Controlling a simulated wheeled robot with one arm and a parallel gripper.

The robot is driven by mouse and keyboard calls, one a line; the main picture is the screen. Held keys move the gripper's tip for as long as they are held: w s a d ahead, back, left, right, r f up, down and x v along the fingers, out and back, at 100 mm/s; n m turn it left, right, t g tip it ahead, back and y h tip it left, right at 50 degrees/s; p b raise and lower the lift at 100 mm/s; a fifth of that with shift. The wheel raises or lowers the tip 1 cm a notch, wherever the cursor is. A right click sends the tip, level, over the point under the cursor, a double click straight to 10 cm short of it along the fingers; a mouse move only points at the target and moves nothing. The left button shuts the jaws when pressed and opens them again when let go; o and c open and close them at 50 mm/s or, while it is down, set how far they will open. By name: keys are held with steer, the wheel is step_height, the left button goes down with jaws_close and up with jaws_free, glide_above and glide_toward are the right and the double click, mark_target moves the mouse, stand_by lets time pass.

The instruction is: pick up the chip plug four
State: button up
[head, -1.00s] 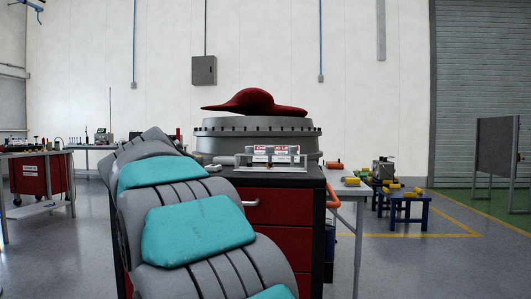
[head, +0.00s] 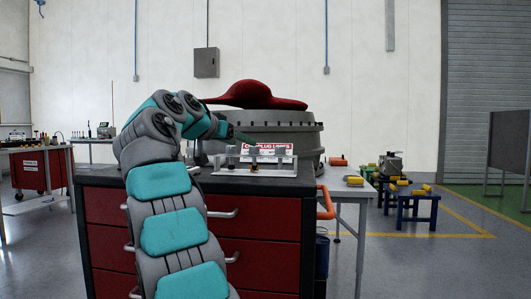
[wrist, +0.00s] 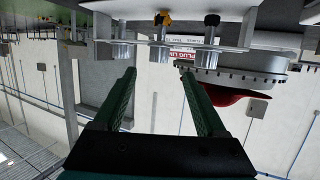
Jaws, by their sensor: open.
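A rack (head: 290,172) stands on the cabinet top and holds several small chip plugs, with grey cylinders in a row. One grey plug (head: 253,151) is near the rack's middle. I cannot tell which is chip plug four. In the wrist view, which is upside down, a metal plug (wrist: 158,52) shows between my fingertips in the picture, with another plug (wrist: 123,48) to its left and one with a black end (wrist: 210,32) to its right. My gripper (wrist: 158,76) is open and empty, apart from the rack.
The red-drawer cabinet (head: 262,232) carries the rack, with a red and white sign (head: 270,148) at it. A grey engine casing (head: 300,135) with a red cover (head: 255,96) stands behind.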

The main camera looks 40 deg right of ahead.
mark_target(251, 147)
steer(key=shift+p+x, duration=0.55)
steer(key=shift+x, duration=3.5)
steer(key=shift+s+f, duration=0.1)
steer(key=shift+f, duration=0.1)
jaws_close()
